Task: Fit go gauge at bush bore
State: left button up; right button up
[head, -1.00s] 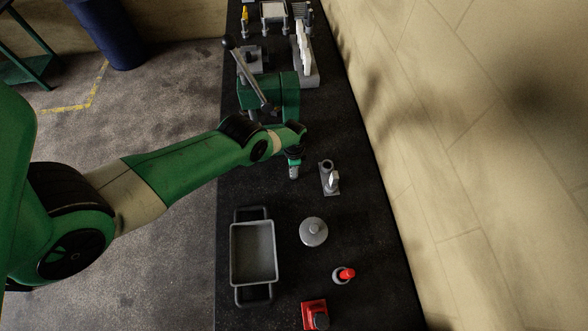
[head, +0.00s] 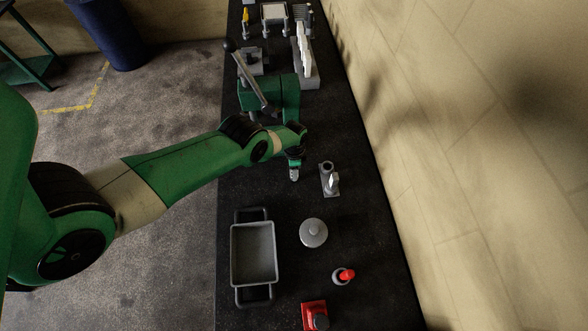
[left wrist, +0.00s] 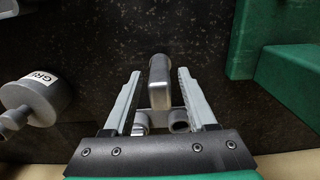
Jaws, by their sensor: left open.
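A small grey metal fixture (head: 329,178) stands on the black bench, with an upright round tube at its far end and a pale upright plate beside it. The go gauge and bush bore are not clearly told apart here. My left gripper (head: 295,173) points down just left of the fixture, open and empty. In the left wrist view its two fingers (left wrist: 158,98) are spread wide. A silver upright block with a rounded top (left wrist: 160,82) shows between them, with gaps on both sides. A hollow round end (left wrist: 178,121) shows behind it, beside the right finger. My right gripper is not in view.
A green vice (head: 284,98) stands beyond my gripper. Nearer are a round grey lidded pot (head: 313,232), a grey tray (head: 253,252), a red-tipped item (head: 344,274) and a red block (head: 314,314). The wall borders the bench at right.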

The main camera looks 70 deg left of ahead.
pick_arm(q)
notch_tip(320, 180, up, 5)
jog(key=p, duration=0.4)
jog(key=shift+r, duration=0.15)
jog(key=shift+w, duration=0.1)
